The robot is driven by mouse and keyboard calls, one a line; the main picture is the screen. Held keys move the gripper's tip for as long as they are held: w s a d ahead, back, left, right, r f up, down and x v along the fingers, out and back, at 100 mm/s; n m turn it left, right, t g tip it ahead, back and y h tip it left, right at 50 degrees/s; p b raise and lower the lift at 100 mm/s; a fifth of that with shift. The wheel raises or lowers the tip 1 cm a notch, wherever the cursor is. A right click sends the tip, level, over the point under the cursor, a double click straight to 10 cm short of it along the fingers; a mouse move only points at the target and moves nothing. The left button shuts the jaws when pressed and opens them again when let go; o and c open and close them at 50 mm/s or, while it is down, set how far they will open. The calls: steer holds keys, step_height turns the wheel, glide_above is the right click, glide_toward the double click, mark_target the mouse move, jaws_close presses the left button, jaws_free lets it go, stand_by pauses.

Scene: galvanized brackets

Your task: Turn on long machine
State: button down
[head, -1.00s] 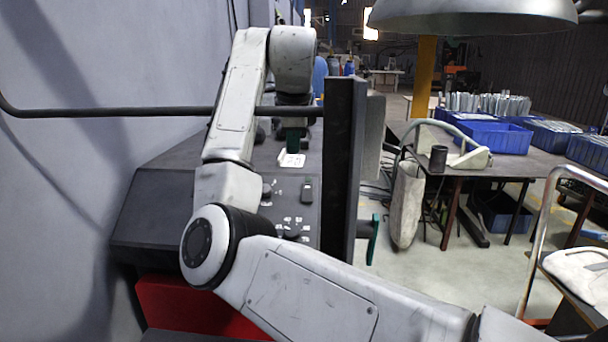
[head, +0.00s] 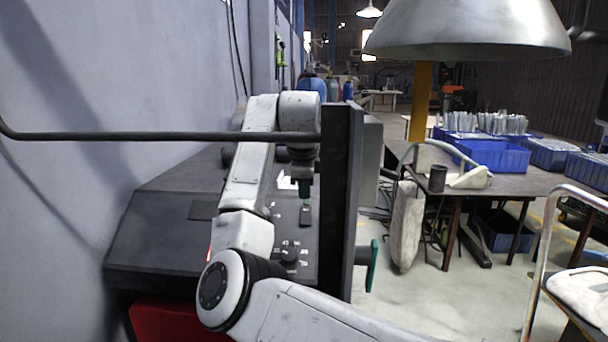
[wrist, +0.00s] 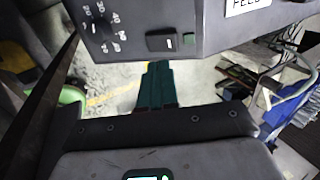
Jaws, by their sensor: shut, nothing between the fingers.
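The long machine (head: 155,235) is a dark grey bench along the left wall with a control panel in front. On the panel is a dark switch (head: 305,216), with a round knob (head: 290,256) nearer to me. In the wrist view the switch (wrist: 162,41) shows as a dark rectangle on the panel, with a dial (wrist: 98,28) to its left. My gripper (head: 304,196) is shut and empty, its dark green fingers pointing down close to the switch. In the wrist view its teal fingertips (wrist: 158,66) appear just below the switch; I cannot tell whether they touch.
A dark upright post (head: 343,200) and a horizontal bar (head: 170,137) stand close around my arm. A metal lamp shade (head: 468,30) hangs at upper right. A table (head: 530,172) with blue bins (head: 495,156) stands right.

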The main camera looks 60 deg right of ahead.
mark_target(306, 208)
steer(key=x, duration=0.4)
steer(key=d+x, duration=0.1)
steer(key=x, duration=0.1)
steer(key=shift+w+d+r+p, duration=0.15)
steer(key=shift+w+d+p, duration=0.05)
steer(key=shift+w+p, duration=0.1)
steer(key=shift+d+r+p, duration=0.1)
steer(key=shift+d+p, duration=0.05)
steer(key=shift+p, duration=0.15)
steer(key=shift+w+d+p, duration=0.1)
steer(key=shift+d+p, duration=0.05)
steer(key=shift+p, duration=0.25)
steer(key=shift+d+f, duration=0.1)
steer(key=shift+f, duration=0.15)
steer(key=shift+w, duration=0.1)
steer(key=shift+s+a+f, duration=0.15)
steer(key=shift+s+a, duration=0.2)
steer(key=shift+a, duration=0.4)
